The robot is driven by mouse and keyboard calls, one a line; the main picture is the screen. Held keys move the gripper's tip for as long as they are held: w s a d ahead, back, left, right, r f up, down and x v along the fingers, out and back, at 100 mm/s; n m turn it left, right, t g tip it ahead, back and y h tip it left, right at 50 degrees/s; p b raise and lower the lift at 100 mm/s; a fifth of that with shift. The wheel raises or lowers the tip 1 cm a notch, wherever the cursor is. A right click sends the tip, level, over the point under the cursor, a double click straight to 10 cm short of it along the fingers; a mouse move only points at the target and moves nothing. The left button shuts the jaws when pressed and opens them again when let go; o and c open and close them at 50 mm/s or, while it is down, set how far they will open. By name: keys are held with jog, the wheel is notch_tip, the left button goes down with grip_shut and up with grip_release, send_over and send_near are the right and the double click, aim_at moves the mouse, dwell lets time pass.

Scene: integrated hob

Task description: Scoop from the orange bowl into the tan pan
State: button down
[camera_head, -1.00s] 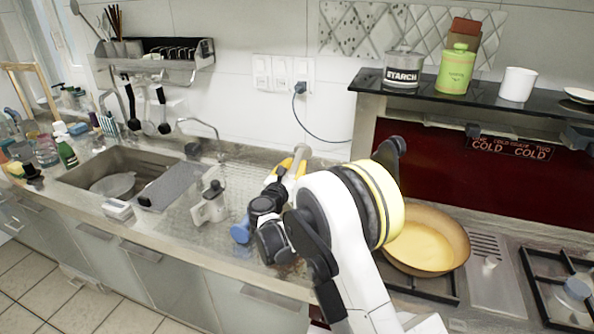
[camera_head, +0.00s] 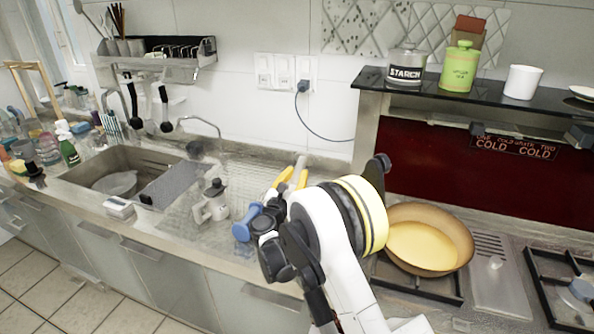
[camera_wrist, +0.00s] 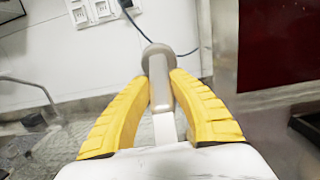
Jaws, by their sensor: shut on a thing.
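The tan pan (camera_head: 432,240) sits on the hob right of my arm, with a smooth yellowish inside. My gripper (camera_head: 294,176) is above the worktop, left of the pan. Its two yellow fingers are shut on a pale scoop-like tool (camera_head: 300,164). In the wrist view my gripper (camera_wrist: 160,80) clasps the tool's handle (camera_wrist: 159,92), which has a rounded grey end pointing away. The tool's full shape is hidden. I cannot pick out the orange bowl in either view; my arm covers part of the worktop.
A moka pot (camera_head: 213,203) stands on the drainer left of my gripper. A sink (camera_head: 115,160) is further left. A dark shelf (camera_head: 440,85) with a starch tin, green bottle and white cup overhangs the hob's back. A second burner grate (camera_head: 565,290) is at right.

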jog(key=w+d+f+g+y, duration=0.1)
jog(key=w+f+g, duration=0.2)
jog(key=f+g, duration=0.1)
jog(key=shift+w+d+f+y+p, duration=0.15)
jog(key=shift+w+f+y+p, duration=0.15)
jog(key=shift+f, duration=0.5)
dwell(0.4)
jog(key=shift+s, duration=0.1)
dwell(0.5)
jog(key=shift+s+a+r+t+h+b, duration=0.1)
jog(key=shift+s+a+r+t+h, duration=0.15)
jog(key=shift+s+r+t, duration=0.45)
jog(key=shift+s+a+r+t+h+b, duration=0.2)
jog(key=shift+s+r+t, duration=0.3)
jog(key=shift+r+t, duration=0.35)
jog(key=shift+s+a+r+t+h+b, duration=0.15)
jog(key=shift+s+a+r+t, duration=0.1)
jog(key=shift+s+r+t, duration=0.5)
jog(key=shift+w+r, duration=0.15)
jog(key=shift+w, duration=0.05)
